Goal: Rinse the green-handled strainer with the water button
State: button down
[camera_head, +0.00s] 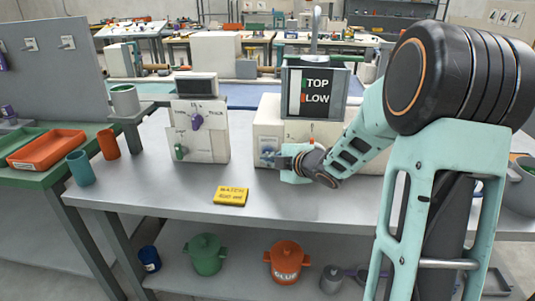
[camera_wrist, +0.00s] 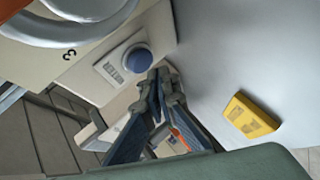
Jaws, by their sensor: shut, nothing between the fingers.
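My gripper (camera_head: 272,157) is at the front of the white box (camera_head: 266,118) under the dark sign. In the wrist view my gripper (camera_wrist: 163,76) is shut with nothing in it, its fingertips right beside a round blue button (camera_wrist: 138,59). I cannot tell whether they touch it. In the head view the button shows as a small blue spot (camera_head: 267,152) by my fingertips. I cannot make out a green-handled strainer in either view.
A yellow block (camera_head: 231,196), also in the wrist view (camera_wrist: 251,115), lies on the grey table (camera_head: 300,205). A white panel with knobs (camera_head: 205,150) stands left. Teal (camera_head: 81,168) and orange (camera_head: 108,144) cups stand at the left.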

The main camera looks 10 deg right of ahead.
jog(key=shift+w, duration=0.1)
jog(key=shift+w+d, duration=0.15)
jog(key=shift+w, duration=0.15)
jog(key=shift+w+d, duration=0.15)
jog(key=shift+w, duration=0.25)
dwell(2.1)
jog(key=shift+s+a, duration=0.3)
jog(key=shift+s, duration=0.5)
jog(key=shift+s+a+b, duration=0.2)
jog(key=shift+s+a, duration=0.05)
jog(key=shift+s, duration=0.55)
jog(key=shift+s+a+b, duration=0.25)
jog(key=shift+s+a, duration=0.05)
jog(key=shift+s, duration=0.5)
jog(key=shift+s+a+b, duration=0.2)
jog(key=shift+s+a, duration=0.05)
jog(key=shift+s, duration=0.55)
